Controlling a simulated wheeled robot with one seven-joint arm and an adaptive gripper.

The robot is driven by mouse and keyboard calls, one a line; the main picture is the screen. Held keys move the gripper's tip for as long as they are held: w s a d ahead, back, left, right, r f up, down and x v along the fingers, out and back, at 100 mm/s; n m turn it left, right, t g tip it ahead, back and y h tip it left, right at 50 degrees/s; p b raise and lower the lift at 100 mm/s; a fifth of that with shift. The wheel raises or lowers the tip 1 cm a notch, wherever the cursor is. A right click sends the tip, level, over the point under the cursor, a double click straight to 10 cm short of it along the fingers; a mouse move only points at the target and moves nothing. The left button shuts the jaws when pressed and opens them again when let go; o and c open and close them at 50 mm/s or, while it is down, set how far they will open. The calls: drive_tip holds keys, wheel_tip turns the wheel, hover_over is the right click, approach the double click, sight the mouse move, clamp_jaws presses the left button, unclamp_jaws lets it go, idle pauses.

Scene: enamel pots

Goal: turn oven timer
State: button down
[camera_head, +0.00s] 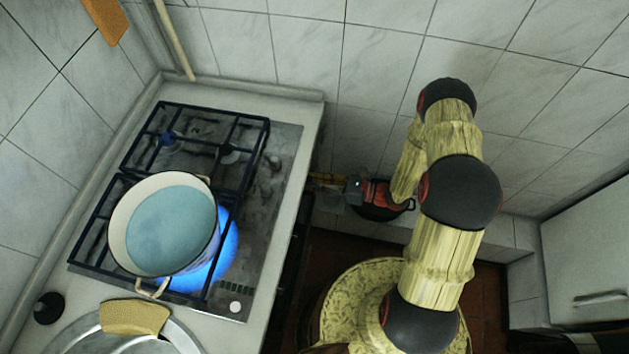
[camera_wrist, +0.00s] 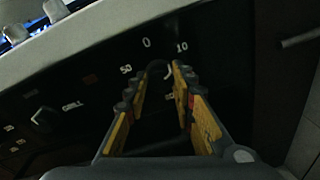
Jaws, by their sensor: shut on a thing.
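The oven timer is a dark knob (camera_wrist: 157,66) on the black oven panel (camera_wrist: 95,95) in the wrist view, with the white marks 0, 10 and 50 around it. My gripper (camera_wrist: 159,72) has its yellow fingers on both sides of the knob and is shut on it. The fingers hide much of the knob and its lower marks. In the head view my gripper (camera_head: 326,180) reaches left to the stove's front side, and the timer is too small and dark to make out there.
The stove top (camera_head: 270,205) carries a cream pot (camera_head: 117,225) of bluish liquid over a lit blue flame. A metal pan (camera_head: 85,340) with a tan pad (camera_head: 135,317) lies at the front left. Another knob marked GRILL (camera_wrist: 45,118) is left of the timer.

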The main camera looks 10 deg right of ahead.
drive_tip(key=c, duration=1.5)
unclamp_jaws()
drive_tip(key=shift+d, duration=0.1)
drive_tip(key=v, duration=1.2)
